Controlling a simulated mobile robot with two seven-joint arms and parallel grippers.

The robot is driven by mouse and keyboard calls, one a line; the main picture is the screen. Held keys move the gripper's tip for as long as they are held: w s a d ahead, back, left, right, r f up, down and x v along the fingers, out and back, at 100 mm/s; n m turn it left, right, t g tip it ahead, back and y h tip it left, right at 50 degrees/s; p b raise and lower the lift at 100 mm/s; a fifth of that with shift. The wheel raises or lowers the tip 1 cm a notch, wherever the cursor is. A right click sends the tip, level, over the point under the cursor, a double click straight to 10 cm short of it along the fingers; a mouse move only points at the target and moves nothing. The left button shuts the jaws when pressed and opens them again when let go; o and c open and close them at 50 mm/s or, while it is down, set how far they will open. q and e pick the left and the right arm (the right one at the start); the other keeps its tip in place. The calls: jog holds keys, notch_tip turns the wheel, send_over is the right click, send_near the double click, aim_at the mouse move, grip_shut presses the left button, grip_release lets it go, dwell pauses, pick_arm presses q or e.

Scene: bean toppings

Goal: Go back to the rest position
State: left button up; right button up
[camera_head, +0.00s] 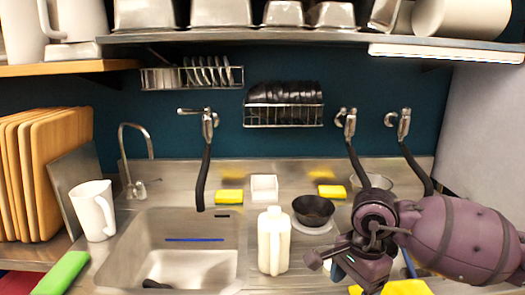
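My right arm comes in from the right edge, and its purple gripper (335,277) hangs low over the right part of the steel counter. Its fingers look spread apart, with a small white thing partly visible between or behind them; I cannot tell whether they touch it. A dark bowl (313,209) and a white bottle (273,241) stand to the left of the gripper, apart from it. My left gripper is not in view.
The steel sink (190,250) is at the left, with a white pitcher (93,210) and wooden boards (45,165) beside it. A green sponge (62,273) lies at the front left. Yellow sponges (229,197) lie along the back. A shelf (300,38) runs overhead.

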jog(key=s+a+f+m+g+y, duration=0.1)
jog(key=s+a+m+g+y, duration=0.1)
jog(key=s+a+m+y, duration=0.4)
jog(key=s+a+f+m+g+y, duration=0.15)
jog(key=a+m+y, duration=0.25)
jog(key=a+y, duration=0.4)
jog(key=w+d+f+m+t+h, duration=0.1)
jog(key=d+f+m+t+h, duration=0.15)
jog(key=d+m+t, duration=0.65)
jog(key=w+d+f+m+t+h, duration=0.15)
jog(key=f+m+t, duration=0.3)
jog(key=m, duration=0.95)
jog(key=w+d+f+m+t+h, duration=0.1)
jog(key=d+f+m+t+h, duration=0.2)
jog(key=m+t, duration=0.7)
jog(key=s+d+f+m+g+h, duration=0.8)
jog(key=s+d+f+m, duration=0.3)
jog(key=s+f+m, duration=0.2)
notch_tip(320, 180, down, 3)
jog(key=shift+s+r+m, duration=0.1)
jog(key=shift+s+m, duration=0.25)
jog(key=shift+m, duration=0.75)
